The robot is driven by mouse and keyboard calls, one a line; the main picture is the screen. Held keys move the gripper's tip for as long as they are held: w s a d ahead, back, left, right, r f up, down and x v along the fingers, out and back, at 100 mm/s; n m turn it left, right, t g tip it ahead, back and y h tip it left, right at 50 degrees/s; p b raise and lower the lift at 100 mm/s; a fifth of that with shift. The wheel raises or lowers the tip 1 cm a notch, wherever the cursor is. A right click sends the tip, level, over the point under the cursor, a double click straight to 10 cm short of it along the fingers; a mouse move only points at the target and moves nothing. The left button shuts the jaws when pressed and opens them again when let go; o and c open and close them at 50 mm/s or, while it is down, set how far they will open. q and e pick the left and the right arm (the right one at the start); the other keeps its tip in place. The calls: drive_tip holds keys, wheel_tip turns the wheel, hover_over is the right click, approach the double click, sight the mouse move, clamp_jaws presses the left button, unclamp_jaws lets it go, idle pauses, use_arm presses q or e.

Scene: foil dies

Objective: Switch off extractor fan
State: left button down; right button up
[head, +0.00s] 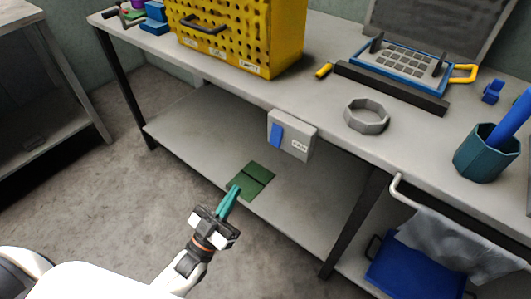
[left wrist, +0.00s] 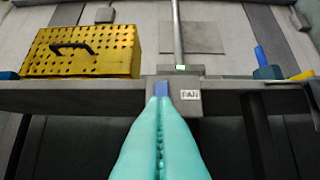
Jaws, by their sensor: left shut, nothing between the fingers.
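The fan switch box (head: 301,139) is a small grey box on the front edge of the workbench, with a white label reading FAN and a blue rocker (head: 276,134) on its left part. In the left wrist view the box (left wrist: 190,107) is straight ahead, and the blue rocker (left wrist: 161,89) shows just above the fingertips. My left gripper (head: 232,193) has teal fingers, shut and empty, pointing up toward the box from below and in front. In the left wrist view the fingertips (left wrist: 160,101) overlap the rocker's lower end; contact cannot be told. My right gripper is not in view.
The workbench (head: 225,92) carries a yellow perforated case (head: 240,35), a grey ring (head: 367,116), a blue-framed grid tray (head: 403,60) and a teal cup (head: 485,152). A rail with a grey cloth (head: 455,240) hangs at right.

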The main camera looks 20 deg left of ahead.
use_arm(q)
drive_tip(key=p, duration=0.1)
approach(274, 138)
wheel_tip(274, 138, up, 4)
drive_tip(key=w, duration=0.2)
drive_tip(key=w+d, duration=0.1)
drive_tip(key=w, duration=0.1)
drive_tip(key=shift+d+f, duration=0.15)
drive_tip(key=shift+f, duration=0.1)
drive_tip(key=shift+w+d+b, duration=0.15)
drive_tip(key=shift+w+b, duration=0.15)
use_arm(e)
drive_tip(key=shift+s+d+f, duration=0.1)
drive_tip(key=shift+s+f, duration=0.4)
use_arm(q)
drive_tip(key=shift+f, duration=0.1)
